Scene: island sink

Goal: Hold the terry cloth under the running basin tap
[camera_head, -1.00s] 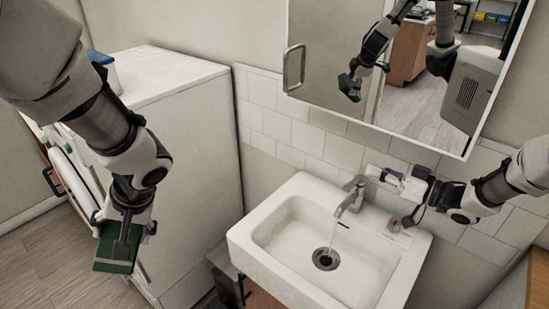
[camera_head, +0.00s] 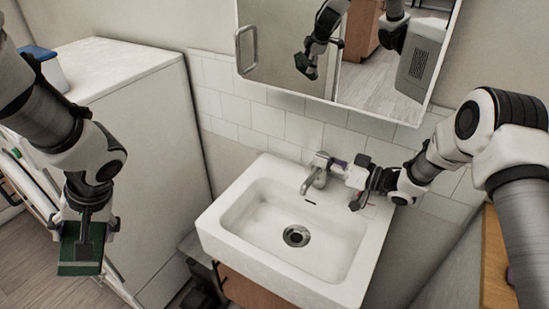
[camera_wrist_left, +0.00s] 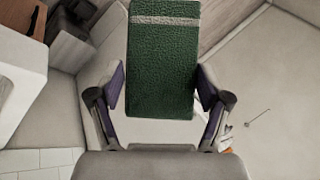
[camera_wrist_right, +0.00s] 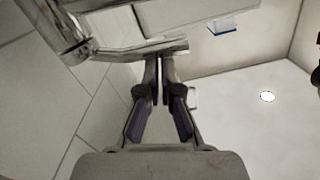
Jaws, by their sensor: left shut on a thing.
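The green terry cloth (camera_head: 80,268) with a pale stripe hangs below my left gripper (camera_head: 86,225), left of the basin. In the left wrist view the cloth (camera_wrist_left: 163,70) sits flat between the fingers, which are shut on it. The chrome tap (camera_head: 318,174) stands at the back rim of the white basin (camera_head: 225,232). No water stream shows below its spout. My right gripper (camera_wrist_right: 162,70) has its fingertips close together, empty, close to the chrome tap in the right wrist view (camera_wrist_right: 120,50). I cannot tell whether they touch it.
A mirror cabinet (camera_head: 345,50) hangs above the basin with a protruding handle. A wooden edge (camera_head: 495,260) is at the right. The basin bowl is empty around its drain (camera_head: 296,236).

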